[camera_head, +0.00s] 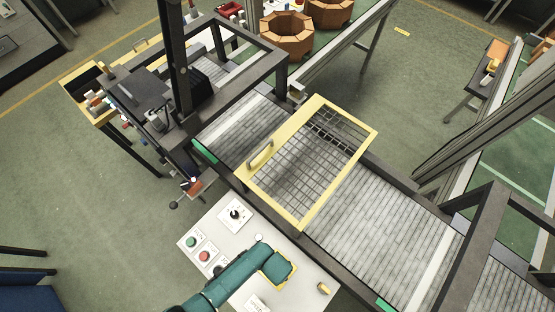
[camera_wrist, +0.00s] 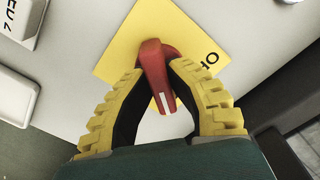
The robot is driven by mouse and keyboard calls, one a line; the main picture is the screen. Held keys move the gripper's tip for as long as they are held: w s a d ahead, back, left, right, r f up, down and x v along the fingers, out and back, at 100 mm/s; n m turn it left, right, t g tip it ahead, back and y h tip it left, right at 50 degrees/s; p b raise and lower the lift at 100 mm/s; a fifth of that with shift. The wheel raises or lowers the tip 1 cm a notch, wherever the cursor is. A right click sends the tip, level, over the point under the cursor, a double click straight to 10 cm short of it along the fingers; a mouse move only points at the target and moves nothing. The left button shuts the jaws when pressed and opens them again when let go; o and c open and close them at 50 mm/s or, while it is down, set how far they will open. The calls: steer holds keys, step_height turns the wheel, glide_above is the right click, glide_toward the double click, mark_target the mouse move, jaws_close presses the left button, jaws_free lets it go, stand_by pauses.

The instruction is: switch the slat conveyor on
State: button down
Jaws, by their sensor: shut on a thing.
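A red rotary handle (camera_wrist: 153,72) stands on a yellow square plate (camera_wrist: 190,22) in the wrist view. Part of a dark label shows on the plate at the right, its end hidden by a finger. My gripper (camera_wrist: 158,80) has its yellow ribbed fingers shut on the red handle, one on each side. In the head view my gripper (camera_head: 278,268) is over the white control panel (camera_head: 213,228) and covers the handle; a yellow plate edge (camera_head: 265,281) shows beside it. The slat conveyor (camera_head: 367,232) with grey slats runs behind the panel.
The panel also carries a green button (camera_head: 191,242), a red button (camera_head: 204,256) and a black knob (camera_head: 235,214). A yellow-framed mesh guard (camera_head: 301,215) with a handle lies over the conveyor. A dark frame (camera_head: 265,43) stands over the conveyor's far end.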

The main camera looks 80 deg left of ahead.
steer(key=shift+s+m, duration=0.1)
steer(key=shift+m, duration=0.8)
steer(key=c, duration=1)
jaws_free()
steer(key=shift+r, duration=0.3)
step_height(320, 180, up, 11)
steer(key=shift+r, duration=0.2)
